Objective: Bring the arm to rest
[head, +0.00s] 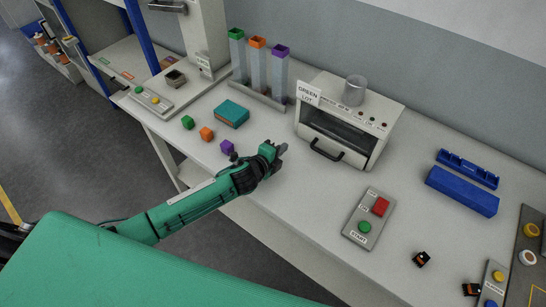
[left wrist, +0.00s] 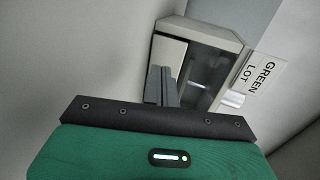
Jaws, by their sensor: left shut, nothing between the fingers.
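My left arm, green with a black wrist, reaches in from the left in the head view. My left gripper (head: 281,149) is over the worktable (head: 285,215), in front of the oven-like machine with the "GREEN LOT" sign (head: 309,92). Its fingers are shut and hold nothing. In the left wrist view the fingers (left wrist: 161,86) show as one closed dark shape, with the sign (left wrist: 256,73) to their right. My right gripper is not in view.
A start/stop panel (head: 369,218) and blue case (head: 461,191) are to the right. The front middle of the table is clear.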

